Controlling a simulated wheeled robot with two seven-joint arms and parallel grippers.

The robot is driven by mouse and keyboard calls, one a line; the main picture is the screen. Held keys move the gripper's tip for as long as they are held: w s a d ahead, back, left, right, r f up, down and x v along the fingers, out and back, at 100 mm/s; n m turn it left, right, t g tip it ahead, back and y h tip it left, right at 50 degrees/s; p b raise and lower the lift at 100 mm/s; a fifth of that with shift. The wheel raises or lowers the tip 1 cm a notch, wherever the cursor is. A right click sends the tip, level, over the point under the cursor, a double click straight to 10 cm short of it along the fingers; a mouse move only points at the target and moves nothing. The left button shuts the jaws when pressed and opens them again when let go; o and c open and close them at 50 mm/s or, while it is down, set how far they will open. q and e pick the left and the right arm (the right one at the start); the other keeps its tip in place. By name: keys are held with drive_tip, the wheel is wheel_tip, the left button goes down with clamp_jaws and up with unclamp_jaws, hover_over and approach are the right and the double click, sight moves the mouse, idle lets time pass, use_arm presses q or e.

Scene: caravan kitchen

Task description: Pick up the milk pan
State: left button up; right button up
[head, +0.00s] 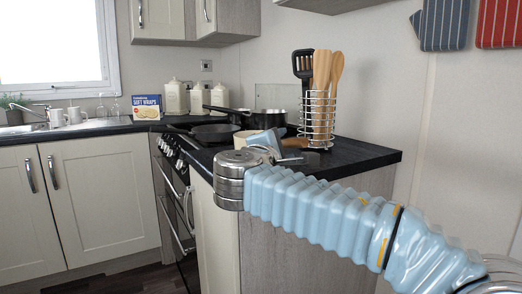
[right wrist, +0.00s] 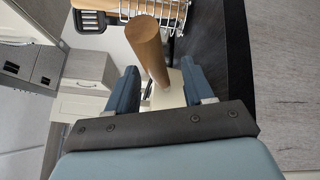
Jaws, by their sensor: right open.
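The milk pan (head: 244,136) is cream with a wooden handle (head: 295,142) and sits on the dark worktop by the hob, partly hidden by my right arm and gripper. My right gripper (head: 272,143) is at the pan, beside its handle. In the right wrist view the wooden handle (right wrist: 148,48) points up between the two blue fingers of my open right gripper (right wrist: 160,88), with part of the cream pan (right wrist: 171,92) behind. I cannot tell whether the fingers touch the handle. My left gripper is not in view.
A wire utensil holder (head: 317,120) with wooden spoons and a black turner stands close behind the handle. A black frying pan (head: 213,132) and a dark pot (head: 268,118) are on the hob. White canisters (head: 197,99) stand at the back. The worktop's right end (head: 365,153) is clear.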

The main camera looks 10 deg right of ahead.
drive_tip(key=shift+x, duration=1.1)
drive_tip(key=shift+c, duration=0.3)
clamp_jaws()
